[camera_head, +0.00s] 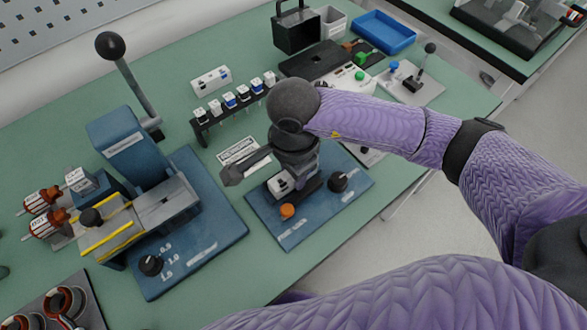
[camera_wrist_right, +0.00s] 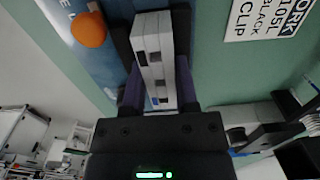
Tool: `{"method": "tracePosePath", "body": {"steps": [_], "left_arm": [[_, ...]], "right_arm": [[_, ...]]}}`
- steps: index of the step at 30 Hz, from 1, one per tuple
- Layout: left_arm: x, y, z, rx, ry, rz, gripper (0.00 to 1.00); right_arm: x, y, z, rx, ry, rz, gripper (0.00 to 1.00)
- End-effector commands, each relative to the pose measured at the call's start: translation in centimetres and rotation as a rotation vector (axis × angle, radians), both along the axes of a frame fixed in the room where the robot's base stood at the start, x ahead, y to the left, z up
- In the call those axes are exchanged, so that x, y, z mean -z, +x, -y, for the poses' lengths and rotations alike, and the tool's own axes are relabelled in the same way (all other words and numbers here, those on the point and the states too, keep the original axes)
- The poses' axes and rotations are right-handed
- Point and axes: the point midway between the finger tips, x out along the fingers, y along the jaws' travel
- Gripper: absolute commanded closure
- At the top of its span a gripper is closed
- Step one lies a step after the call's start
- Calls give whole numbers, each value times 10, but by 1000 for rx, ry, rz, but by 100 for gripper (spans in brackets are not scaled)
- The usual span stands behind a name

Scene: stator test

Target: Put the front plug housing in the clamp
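A white plug housing (camera_wrist_right: 158,60) with dark square openings sits between the two dark fingers of my right gripper (camera_wrist_right: 155,45), which look closed on its sides. In the head view, my right gripper (camera_head: 290,174) is low over the blue base plate (camera_head: 300,232), and a white part of the housing (camera_head: 279,184) shows beneath it. The clamp on this plate is mostly hidden by my gripper, so I cannot tell whether the housing touches it. My left gripper is not in view.
An orange knob (camera_head: 287,211) and a black knob (camera_head: 338,181) stand on the plate. A black rack (camera_head: 203,130) holding several white plug pieces is behind it. A blue lever press (camera_head: 130,150) stands at left, and a blue tray (camera_head: 384,32) at the back.

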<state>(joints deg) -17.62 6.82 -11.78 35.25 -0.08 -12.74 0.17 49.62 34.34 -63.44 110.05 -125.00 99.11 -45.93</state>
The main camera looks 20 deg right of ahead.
Motion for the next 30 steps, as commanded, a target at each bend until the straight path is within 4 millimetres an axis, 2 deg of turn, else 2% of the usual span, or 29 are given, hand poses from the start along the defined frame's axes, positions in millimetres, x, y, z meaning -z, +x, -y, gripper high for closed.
{"method": "tracePosePath", "body": {"steps": [1, 4, 7, 12, 15, 18, 22, 30], "left_arm": [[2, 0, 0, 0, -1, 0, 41], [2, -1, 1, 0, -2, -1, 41], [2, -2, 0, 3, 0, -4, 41], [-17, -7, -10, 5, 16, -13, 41], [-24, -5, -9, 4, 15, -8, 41], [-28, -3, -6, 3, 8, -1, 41], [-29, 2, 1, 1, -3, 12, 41], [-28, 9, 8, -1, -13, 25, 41]], "right_arm": [[7, -4, 0, 0, -5, -16, 42], [8, -4, 0, -1, -6, -19, 22], [8, -5, 1, 0, -6, -20, 22], [-46, -3, 0, -1, -3, -4, 22], [-72, -4, 0, -1, -2, 0, 22], [-90, -4, 0, 0, -2, 2, 22], [-99, -4, 0, 1, -1, 1, 22], [-100, -4, 0, 1, 0, 2, 22]]}}
